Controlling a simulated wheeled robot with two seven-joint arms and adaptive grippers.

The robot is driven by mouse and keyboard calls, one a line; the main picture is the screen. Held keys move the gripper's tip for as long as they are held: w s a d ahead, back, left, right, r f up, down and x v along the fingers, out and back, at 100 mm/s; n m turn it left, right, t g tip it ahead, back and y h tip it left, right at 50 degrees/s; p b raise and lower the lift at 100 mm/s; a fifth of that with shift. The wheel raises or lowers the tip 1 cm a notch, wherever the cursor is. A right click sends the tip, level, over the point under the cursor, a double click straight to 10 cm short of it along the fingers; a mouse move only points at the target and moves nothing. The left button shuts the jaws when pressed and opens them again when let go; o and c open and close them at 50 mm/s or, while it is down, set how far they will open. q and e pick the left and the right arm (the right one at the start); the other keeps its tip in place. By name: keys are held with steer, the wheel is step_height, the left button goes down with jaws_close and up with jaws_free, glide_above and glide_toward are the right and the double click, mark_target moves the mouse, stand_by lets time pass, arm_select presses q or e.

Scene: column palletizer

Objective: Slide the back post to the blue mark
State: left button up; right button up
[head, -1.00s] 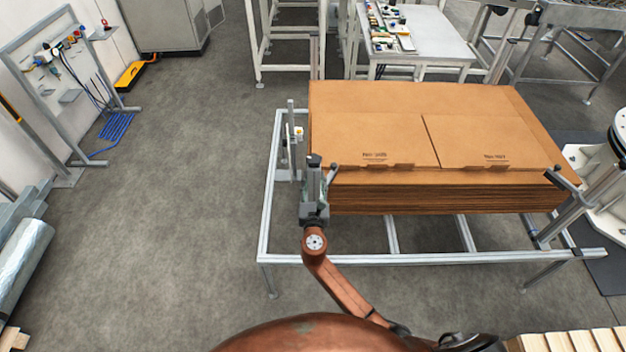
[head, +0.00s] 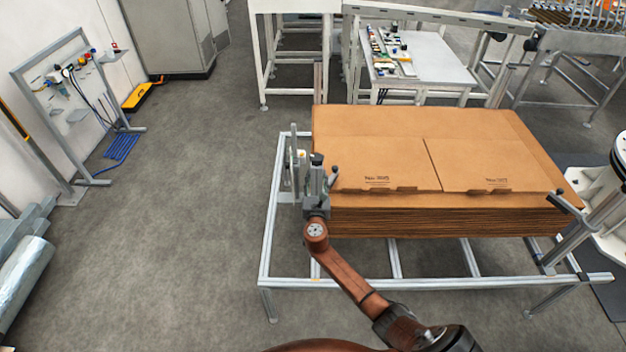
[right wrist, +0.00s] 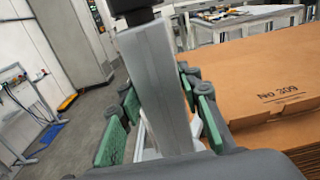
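A grey post with a black cap (head: 317,160) stands upright at the left side of the cardboard stack; it fills the middle of the right wrist view (right wrist: 157,85). My right gripper (head: 316,200) is around it, its green-padded fingers (right wrist: 163,110) on both sides. A small lever with a dark knob (head: 334,171) stands beside the post. A thinner post (head: 294,150) stands just behind and left. I cannot make out the blue mark. My left gripper is out of view.
The brown cardboard stack (head: 400,140) lies close to the right of the post, on an aluminium frame (head: 350,284). Another post (head: 560,238) stands at the frame's right. A bench (head: 425,60) is behind.

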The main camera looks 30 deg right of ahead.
steer(key=shift+o, duration=0.7)
steer(key=shift+w+d+r, duration=0.1)
steer(key=shift+w+d, duration=0.05)
steer(key=o, duration=0.3)
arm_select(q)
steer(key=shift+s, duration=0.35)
arm_select(e)
steer(key=v, duration=1.2)
